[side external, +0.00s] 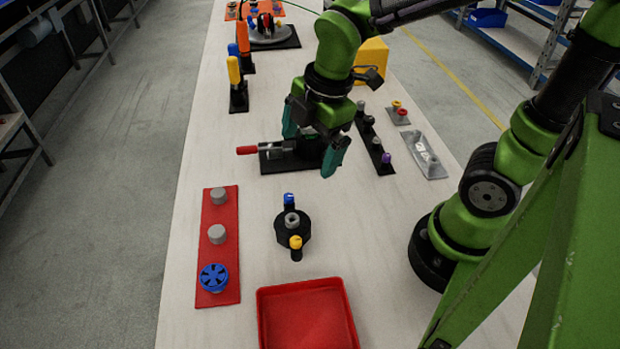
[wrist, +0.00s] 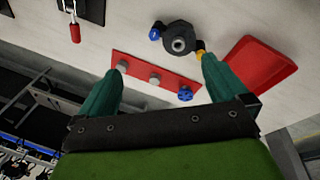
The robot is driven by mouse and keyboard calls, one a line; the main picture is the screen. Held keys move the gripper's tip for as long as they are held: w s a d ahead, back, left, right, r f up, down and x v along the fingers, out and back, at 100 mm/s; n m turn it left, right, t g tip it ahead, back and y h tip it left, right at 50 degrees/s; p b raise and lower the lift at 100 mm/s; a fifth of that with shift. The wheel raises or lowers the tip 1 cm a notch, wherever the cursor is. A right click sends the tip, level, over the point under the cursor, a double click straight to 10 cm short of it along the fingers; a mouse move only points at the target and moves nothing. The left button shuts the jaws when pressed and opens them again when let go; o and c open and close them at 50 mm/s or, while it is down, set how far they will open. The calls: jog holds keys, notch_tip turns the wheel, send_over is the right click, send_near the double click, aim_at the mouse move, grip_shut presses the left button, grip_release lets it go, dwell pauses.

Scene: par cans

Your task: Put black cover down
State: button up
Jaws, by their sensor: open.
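No part is plainly marked as the black cover. The likeliest is a round black piece (side external: 281,236) with a grey hub, a blue knob and a yellow knob, lying on the white table between the red plate and the right side. It also shows in the wrist view (wrist: 167,37), beyond my fingertips. My gripper (side external: 312,138) has teal fingers spread wide with nothing between them. In the side view it hangs over the black plate with a red-handled clamp (side external: 270,160), partly hiding it. In the wrist view my open fingers (wrist: 162,64) frame the red plate.
A red plate (side external: 218,262) carries two grey knobs and a blue wheel. An empty red tray (side external: 307,320) sits at the near edge. A yellow block (side external: 372,60) stands behind.

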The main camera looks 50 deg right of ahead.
jog(key=s+d+r+m+t, duration=0.2)
jog(key=r+m, duration=0.1)
jog(key=m, duration=0.6)
jog(key=s+d+r+m+t+y, duration=0.1)
jog(key=s+d+r+m+t, duration=0.1)
jog(key=m, duration=0.8)
jog(key=shift+d+r+t, duration=0.3)
jog(key=shift+d+r, duration=0.4)
jog(key=shift+r, duration=0.05)
